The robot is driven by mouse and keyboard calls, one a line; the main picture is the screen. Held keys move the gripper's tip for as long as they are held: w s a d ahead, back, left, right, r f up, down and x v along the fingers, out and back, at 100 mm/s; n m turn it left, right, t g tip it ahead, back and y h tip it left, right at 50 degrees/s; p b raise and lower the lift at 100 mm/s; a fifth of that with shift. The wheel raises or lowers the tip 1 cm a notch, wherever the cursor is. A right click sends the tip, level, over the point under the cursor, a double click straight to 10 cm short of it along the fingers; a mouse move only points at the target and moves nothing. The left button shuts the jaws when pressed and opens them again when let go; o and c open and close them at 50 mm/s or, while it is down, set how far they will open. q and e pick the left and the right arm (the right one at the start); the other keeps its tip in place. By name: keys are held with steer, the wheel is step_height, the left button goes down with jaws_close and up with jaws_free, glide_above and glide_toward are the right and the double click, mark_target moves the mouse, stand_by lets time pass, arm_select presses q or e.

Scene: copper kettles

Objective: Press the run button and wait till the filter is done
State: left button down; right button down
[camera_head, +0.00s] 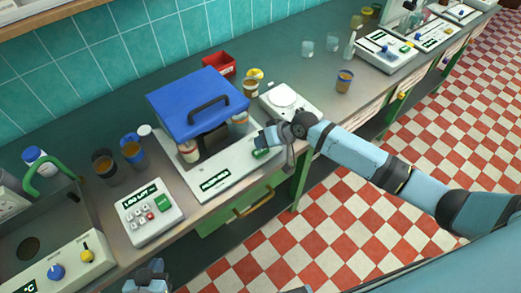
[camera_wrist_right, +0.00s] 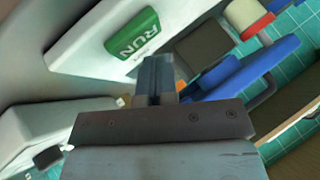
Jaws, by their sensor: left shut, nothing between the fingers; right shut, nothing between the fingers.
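The filter machine has a white base (camera_head: 228,178) and a blue lid (camera_head: 200,103) with a dark handle. Jars show beneath the lid. A green button (camera_head: 261,154) sits at the base's right end; in the right wrist view the green button (camera_wrist_right: 132,33) reads RUN. My right gripper (camera_head: 268,140) is shut and empty, right beside the button. In the wrist view its fingertips (camera_wrist_right: 156,70) are just short of the button; whether they touch it I cannot tell. My left gripper (camera_head: 152,277) is shut and empty at the bottom edge, away from the machine.
A keypad device (camera_head: 150,215) with another green key stands left of the machine. A small white scale (camera_head: 284,97) stands behind my right gripper. Brown-filled cups (camera_head: 133,150), a red bin (camera_head: 219,65) and a brown-filled glass (camera_head: 344,80) stand on the bench. The checkered floor is clear.

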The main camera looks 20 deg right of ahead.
mark_target(262, 150)
steer(key=shift+f, duration=0.35)
steer(key=shift+f, duration=0.5)
stand_by(0.5)
steer(key=shift+r, duration=0.1)
steer(key=shift+r+p, duration=0.7)
steer(key=shift+r, duration=0.1)
step_height(262, 150, up, 5)
steer(key=p, duration=0.4)
steer(key=shift+r+p, duration=0.1)
steer(key=shift+p, duration=0.3)
steer(key=shift+s, duration=0.1)
stand_by(0.4)
